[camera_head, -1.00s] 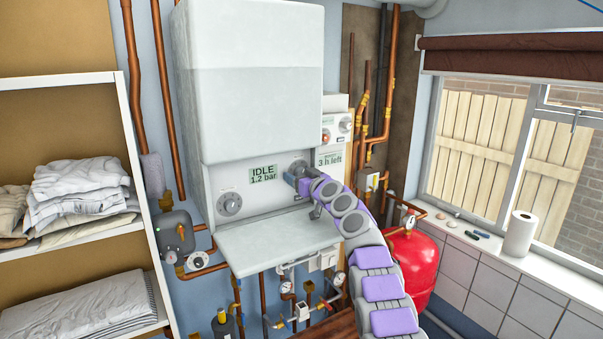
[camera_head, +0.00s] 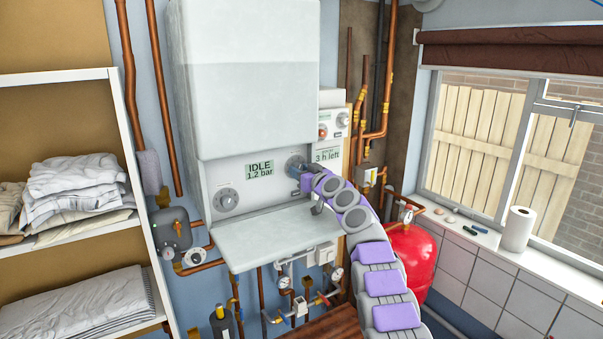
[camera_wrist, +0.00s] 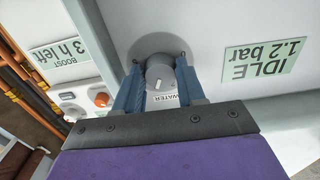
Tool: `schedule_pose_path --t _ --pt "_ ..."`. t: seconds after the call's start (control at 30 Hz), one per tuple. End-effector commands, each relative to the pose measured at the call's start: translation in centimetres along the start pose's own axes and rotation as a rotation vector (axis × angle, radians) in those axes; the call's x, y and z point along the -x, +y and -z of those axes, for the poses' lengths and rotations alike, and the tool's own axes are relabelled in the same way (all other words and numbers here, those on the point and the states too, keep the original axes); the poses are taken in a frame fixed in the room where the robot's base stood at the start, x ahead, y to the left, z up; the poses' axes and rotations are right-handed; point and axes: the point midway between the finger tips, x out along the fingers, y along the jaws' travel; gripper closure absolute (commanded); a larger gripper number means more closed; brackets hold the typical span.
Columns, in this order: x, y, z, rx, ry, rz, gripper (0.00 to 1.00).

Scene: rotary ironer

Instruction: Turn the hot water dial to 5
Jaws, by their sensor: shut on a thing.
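The hot water dial (camera_wrist: 160,74) is a grey knob with a white pointer mark on a round plate on the white boiler's lower panel. A label below it in the wrist view is partly hidden; "WATER" can be read. My gripper (camera_wrist: 157,80) is shut on the dial, one blue finger on each side of it. In the head view my gripper (camera_head: 298,168) is at the right of the panel and largely hides the dial. The dial's numbers cannot be read.
A second dial (camera_head: 228,199) sits at the panel's left. The display (camera_head: 260,169) reads "IDLE 1.2 bar". An open flap (camera_head: 275,238) juts out below the panel. A boost timer (camera_head: 327,155) reading "3 h left" and copper pipes stand to the right.

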Motion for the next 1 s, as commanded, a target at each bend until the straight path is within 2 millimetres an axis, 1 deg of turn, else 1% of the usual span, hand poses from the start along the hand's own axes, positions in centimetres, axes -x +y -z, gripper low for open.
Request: schedule_pose_path --t 0.17,0.37,1.0 --pt "0.0 0.11 -0.26 -0.033 -0.003 -0.001 0.91" --pt "0.0 0.15 -0.36 -0.137 -0.004 -0.002 0.91" --pt "-0.09 0.0 -0.39 -0.725 -0.006 -0.003 0.91"
